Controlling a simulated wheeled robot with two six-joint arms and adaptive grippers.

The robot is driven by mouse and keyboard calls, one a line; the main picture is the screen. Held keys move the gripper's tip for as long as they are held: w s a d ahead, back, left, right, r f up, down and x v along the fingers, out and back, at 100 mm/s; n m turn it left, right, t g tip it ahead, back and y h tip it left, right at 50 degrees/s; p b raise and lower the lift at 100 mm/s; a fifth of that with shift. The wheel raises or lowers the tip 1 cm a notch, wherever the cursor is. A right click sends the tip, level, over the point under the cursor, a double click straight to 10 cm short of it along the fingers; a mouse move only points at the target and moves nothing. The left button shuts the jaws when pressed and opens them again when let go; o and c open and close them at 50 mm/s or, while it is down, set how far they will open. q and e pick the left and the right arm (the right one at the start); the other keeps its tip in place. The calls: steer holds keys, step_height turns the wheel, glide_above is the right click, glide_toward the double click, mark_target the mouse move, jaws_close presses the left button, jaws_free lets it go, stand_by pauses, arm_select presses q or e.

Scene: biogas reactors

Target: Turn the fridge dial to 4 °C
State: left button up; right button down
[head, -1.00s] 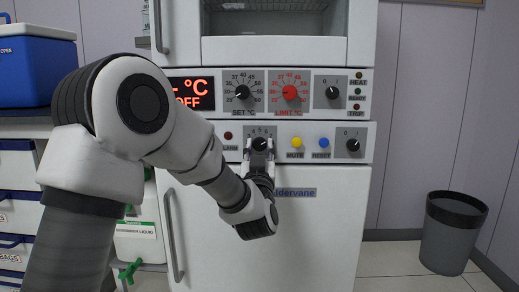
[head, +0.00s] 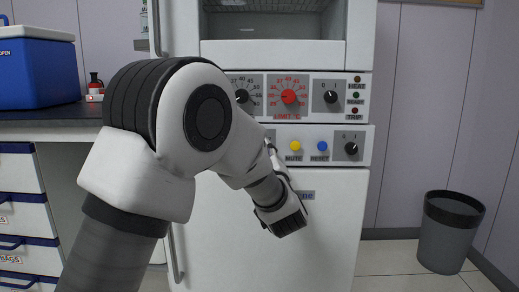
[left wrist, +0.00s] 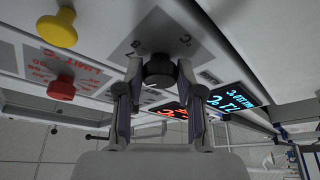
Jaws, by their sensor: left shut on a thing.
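The fridge dial (left wrist: 159,72) is a dark round knob on a grey scale plate in the left wrist view. Some digits and a °C mark show on the plate, but I cannot read where the pointer stands. My left gripper (left wrist: 160,66) is shut on the dial, one finger on each side. In the head view my left arm covers the dial, and only a sliver of the gripper shows beside the arm. A lit blue display (left wrist: 232,99) sits beside the plate in the wrist view; its reading is unclear. My right gripper is not in view.
On the lower panel sit a yellow MUTE button (head: 295,146), a blue RESET button (head: 322,146) and a black 0/1 switch (head: 351,148). The red limit dial (head: 288,97) is just above. A grey bin (head: 450,230) stands right; the floor before it is clear.

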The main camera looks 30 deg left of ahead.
arm_select(q)
steer(key=shift+d+r+n+g+h+p, duration=0.15)
steer(key=shift+n+g+p, duration=0.4)
steer(key=shift+n, duration=1.25)
steer(key=shift+a+n+g+h+p, duration=0.1)
steer(key=shift+n+g+h+p, duration=0.15)
steer(key=shift+n+g, duration=1.05)
steer(key=shift+d+r+n+g+h+p, duration=0.15)
steer(key=shift+n+p, duration=0.3)
steer(key=shift+n, duration=1.85)
steer(key=shift+a+f, duration=0.1)
steer(key=o, duration=1.2)
steer(key=shift+c, duration=0.2)
steer(key=v, duration=0.7)
steer(key=shift+d, duration=0.2)
